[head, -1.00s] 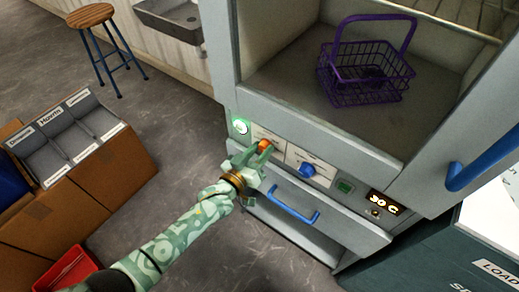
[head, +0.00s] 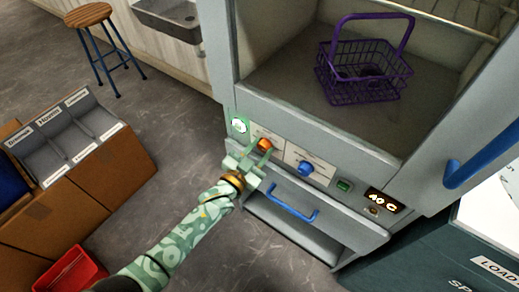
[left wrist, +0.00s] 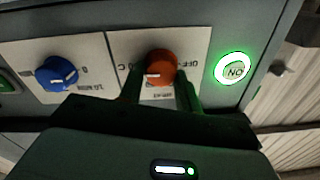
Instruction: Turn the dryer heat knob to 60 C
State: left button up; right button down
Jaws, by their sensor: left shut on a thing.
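The dryer heat knob is an orange knob (head: 264,144) on the dryer's front panel, and it also shows in the left wrist view (left wrist: 161,66). Its white pointer mark faces left in the left wrist view. My left gripper (head: 257,157) is shut on this knob, with one finger on each side of it (left wrist: 160,88). The display (head: 382,200) at the right of the panel reads 40 C. The dryer (head: 345,160) stands open above the panel. My right gripper is not in view.
A blue knob (head: 306,168) sits right of the orange one in the head view. A green-lit ON button (head: 239,125) is to its left. A drawer with a blue handle (head: 293,206) is below. A purple basket (head: 364,72) stands inside the dryer.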

pick_arm(q)
jog(key=shift+f, duration=0.2)
jog(key=o, duration=0.9)
jog(key=shift+c, duration=0.2)
jog(key=shift+o, duration=0.7)
jog(key=shift+r, duration=0.15)
jog(key=shift+a, duration=0.1)
jog(key=shift+s+a, duration=0.15)
jog(key=shift+s, duration=0.15)
jog(key=p+v, duration=0.4)
jog(key=v, duration=1.1)
jog(key=shift+s+a, duration=0.2)
jog(key=shift+a, duration=0.05)
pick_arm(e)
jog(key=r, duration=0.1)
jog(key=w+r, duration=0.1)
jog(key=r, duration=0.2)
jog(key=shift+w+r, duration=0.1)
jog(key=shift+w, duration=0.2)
